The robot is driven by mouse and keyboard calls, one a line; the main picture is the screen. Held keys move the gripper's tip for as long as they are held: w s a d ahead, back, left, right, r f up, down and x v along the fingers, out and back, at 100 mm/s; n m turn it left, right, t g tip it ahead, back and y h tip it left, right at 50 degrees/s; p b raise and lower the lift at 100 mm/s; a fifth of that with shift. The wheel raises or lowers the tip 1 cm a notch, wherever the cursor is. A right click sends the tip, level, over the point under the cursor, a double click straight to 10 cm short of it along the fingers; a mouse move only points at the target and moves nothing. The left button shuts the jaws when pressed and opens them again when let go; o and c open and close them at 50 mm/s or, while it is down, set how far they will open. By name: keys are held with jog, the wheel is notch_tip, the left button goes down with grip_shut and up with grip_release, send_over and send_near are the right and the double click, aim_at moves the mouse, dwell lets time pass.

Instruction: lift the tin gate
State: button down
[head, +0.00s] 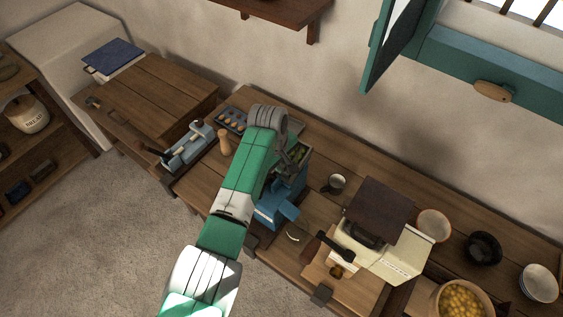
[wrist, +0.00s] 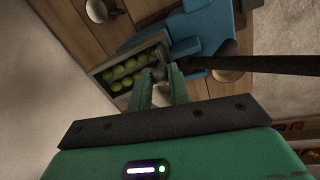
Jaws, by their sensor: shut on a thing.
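A blue dispenser (head: 290,188) stands on the wooden counter, with a chute (head: 285,205) at its front and a bin of green round fruit (head: 301,151) at its top. In the wrist view the fruit lies in a pale-edged bin (wrist: 107,67) beside the blue body (wrist: 205,28). My gripper (head: 286,160) is at the dispenser, partly hidden by my arm in the head view. In the wrist view its green fingers (wrist: 162,80) are shut on a small grey piece (wrist: 160,71) at the bin's edge, which appears to be the tin gate. Most of it is hidden between the fingers.
A dark bar (wrist: 265,64) runs right from near my fingertips in the wrist view. A grey cup (head: 336,184) stands right of the dispenser. A cream box (head: 400,255) and bowls (head: 434,225) stand further right. A wooden peg (head: 225,142) stands left.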

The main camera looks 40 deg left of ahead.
aim_at(278, 178)
jog(key=shift+r+p, duration=0.35)
jog(key=shift+r, duration=0.4)
jog(key=shift+f, duration=0.2)
jog(key=c, duration=1.3)
grip_release()
notch_tip(278, 178, up, 8)
jog(key=s, duration=0.1)
jog(key=shift+s+f, duration=0.15)
jog(key=shift+s, duration=0.15)
